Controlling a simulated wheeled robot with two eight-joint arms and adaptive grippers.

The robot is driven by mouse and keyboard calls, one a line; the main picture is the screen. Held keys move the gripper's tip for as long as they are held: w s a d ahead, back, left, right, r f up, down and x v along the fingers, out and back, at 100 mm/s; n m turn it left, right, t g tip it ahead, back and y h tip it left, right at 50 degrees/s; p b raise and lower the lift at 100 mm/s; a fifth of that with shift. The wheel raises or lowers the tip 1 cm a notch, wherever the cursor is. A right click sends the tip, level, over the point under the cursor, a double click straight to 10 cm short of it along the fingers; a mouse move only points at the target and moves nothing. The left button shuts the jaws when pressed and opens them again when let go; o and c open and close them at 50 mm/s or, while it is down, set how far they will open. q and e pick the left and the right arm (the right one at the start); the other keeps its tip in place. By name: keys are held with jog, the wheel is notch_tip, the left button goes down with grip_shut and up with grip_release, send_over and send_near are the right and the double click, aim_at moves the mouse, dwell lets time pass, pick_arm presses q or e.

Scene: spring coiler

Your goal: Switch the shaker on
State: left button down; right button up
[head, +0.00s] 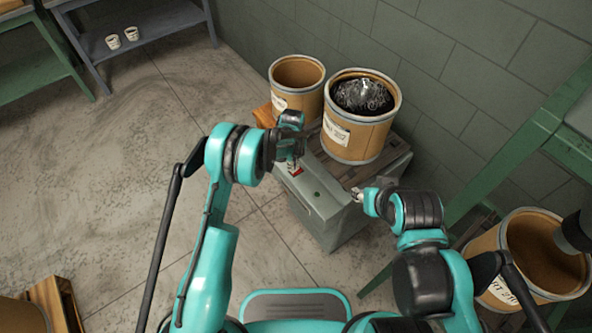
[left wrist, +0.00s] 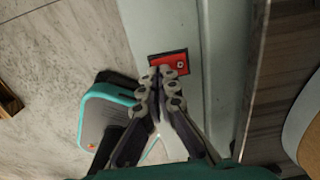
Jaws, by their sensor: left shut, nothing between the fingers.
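The shaker (head: 325,208) is a grey box with a dark wooden top, standing on the floor ahead of me. Its red switch (left wrist: 183,61) is on the pale grey face in the left wrist view, and a bit of red also shows in the head view (head: 295,172). My left gripper (left wrist: 164,72) is shut and empty. Its fingertips overlap the lower edge of the switch in the picture; I cannot tell whether they touch it. My right gripper (head: 357,194) is by the right side of the shaker, too small to judge its jaws.
A drum full of tangled metal springs (head: 362,118) stands on the shaker. An empty drum (head: 297,87) is beside it to the left. Another drum (head: 541,252) is at the right, near a green frame (head: 545,125).

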pick_arm(q)
jog(key=shift+f, duration=0.7)
jog(key=shift+r, duration=0.1)
jog(key=shift+r+p, duration=1.55)
jog(key=shift+r, duration=1.9)
